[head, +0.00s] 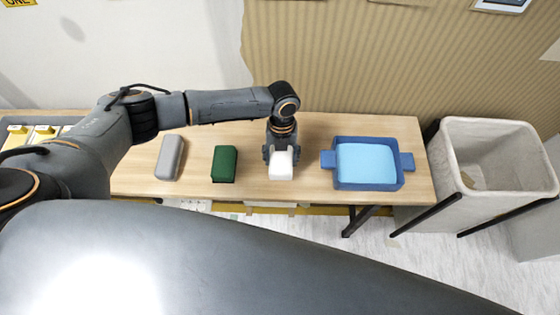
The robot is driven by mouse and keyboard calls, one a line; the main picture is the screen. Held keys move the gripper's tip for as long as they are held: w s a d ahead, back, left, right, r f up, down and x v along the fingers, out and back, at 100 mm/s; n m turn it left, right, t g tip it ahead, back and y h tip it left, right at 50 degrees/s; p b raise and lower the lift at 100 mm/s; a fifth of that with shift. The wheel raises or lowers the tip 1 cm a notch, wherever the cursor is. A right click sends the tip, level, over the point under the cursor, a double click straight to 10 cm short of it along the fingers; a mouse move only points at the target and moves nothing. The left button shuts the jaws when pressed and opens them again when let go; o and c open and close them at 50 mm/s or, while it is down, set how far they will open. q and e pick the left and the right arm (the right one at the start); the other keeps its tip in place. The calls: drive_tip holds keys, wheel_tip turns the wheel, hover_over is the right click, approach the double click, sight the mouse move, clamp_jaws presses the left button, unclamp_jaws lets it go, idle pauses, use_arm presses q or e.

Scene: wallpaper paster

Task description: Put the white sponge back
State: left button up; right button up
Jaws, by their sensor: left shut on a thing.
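The white sponge (281,168) is a small white block near the front edge of the wooden table, between a green block and a blue basin. My left gripper (281,153) reaches down from above and is shut on the white sponge. The fingers hide part of the sponge's far side. I cannot tell whether the sponge touches the table or is held just above it. My right gripper is not in view.
On the wooden table (305,133), a grey block (169,158) and the green block (224,164) lie to the left. The blue basin (369,180) with light-blue contents stands to the right. A grey bin (450,172) stands beyond the table's right end. Bare tabletop separates these things.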

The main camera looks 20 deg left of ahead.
sight(280, 163)
use_arm(q)
drive_tip(key=f, duration=0.3)
drive_tip(key=shift+w+a+f, duration=0.1)
drive_tip(key=shift+a+f, duration=0.1)
drive_tip(key=shift+f, duration=0.1)
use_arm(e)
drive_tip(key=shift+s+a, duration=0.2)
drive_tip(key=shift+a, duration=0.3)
use_arm(q)
drive_tip(key=o, duration=1.2)
drive_tip(key=shift+f, duration=0.1)
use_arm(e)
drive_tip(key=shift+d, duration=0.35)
